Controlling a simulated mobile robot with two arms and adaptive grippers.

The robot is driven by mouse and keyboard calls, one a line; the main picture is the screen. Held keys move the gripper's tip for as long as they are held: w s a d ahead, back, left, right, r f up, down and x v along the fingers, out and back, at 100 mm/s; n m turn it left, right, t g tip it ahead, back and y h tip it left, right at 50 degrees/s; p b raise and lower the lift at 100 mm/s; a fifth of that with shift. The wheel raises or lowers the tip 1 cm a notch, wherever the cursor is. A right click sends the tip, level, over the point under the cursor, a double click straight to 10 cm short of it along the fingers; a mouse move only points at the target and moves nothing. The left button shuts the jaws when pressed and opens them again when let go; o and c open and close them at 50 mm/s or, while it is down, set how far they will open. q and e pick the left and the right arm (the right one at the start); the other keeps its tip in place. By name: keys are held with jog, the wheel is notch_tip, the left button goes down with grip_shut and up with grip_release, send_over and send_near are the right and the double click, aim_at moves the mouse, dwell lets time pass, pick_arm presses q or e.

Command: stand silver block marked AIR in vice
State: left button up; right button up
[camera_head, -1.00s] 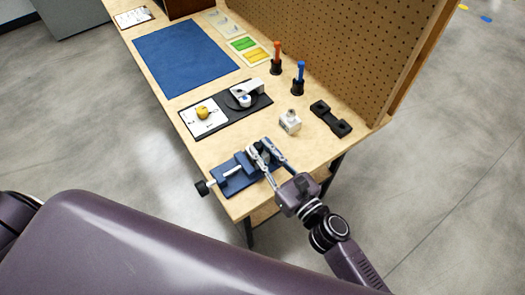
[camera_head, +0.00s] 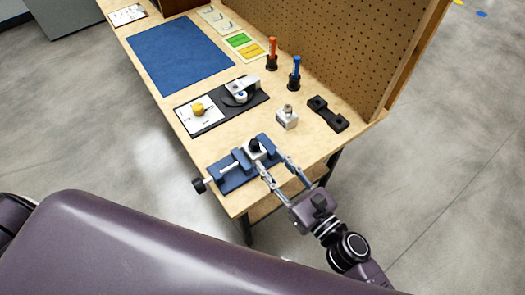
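A small silver block with a dark top (camera_head: 255,150) stands upright between the jaws of the blue vice (camera_head: 230,180), near the table's front corner. Its marking is too small to read. My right gripper (camera_head: 270,161) is open and empty, its two fingers spread just to the lower right of the block, apart from it. A second silver block with a stub on top (camera_head: 287,117) stands on the table behind the vice; no marking on it is readable. My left gripper is out of view.
A black board (camera_head: 232,112) with a yellow knob and a silver fitting lies left of the second block. A black bracket (camera_head: 328,114), orange (camera_head: 272,50) and blue (camera_head: 295,72) tools in holders stand near the pegboard (camera_head: 340,50). A blue mat (camera_head: 180,55) lies clear farther back.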

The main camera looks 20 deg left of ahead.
jog(key=shift+b+v, duration=0.55)
jog(key=shift+v, duration=2.4)
jog(key=d+f+n+g+h, duration=0.1)
jog(key=d+f+n+h, duration=0.3)
jog(key=f, duration=0.7)
jog(key=s+d+f+n+g+h, duration=0.15)
jog(key=d+f+n, duration=0.3)
jog(key=f, duration=0.65)
jog(key=d+f+n+g+h, duration=0.1)
jog(key=d+f+n+h, duration=0.3)
jog(key=f, duration=0.7)
jog(key=s+d+f+n+g+h, duration=0.1)
jog(key=s+d+f+n+g, duration=0.1)
jog(key=s+d+f+n, duration=0.3)
jog(key=s+d+f+n+g+h, duration=0.2)
jog(key=s+d+f+n, duration=0.2)
jog(key=s+f, duration=0.4)
jog(key=s+d+f+n+g+h, duration=0.1)
jog(key=s+d+f+n, duration=0.4)
jog(key=s, duration=1)
notch_tip(320, 180, down, 3)
jog(key=shift+d+r+n+g+h, duration=0.15)
jog(key=shift+d+n+g+h, duration=0.2)
jog(key=shift+n+g, duration=0.45)
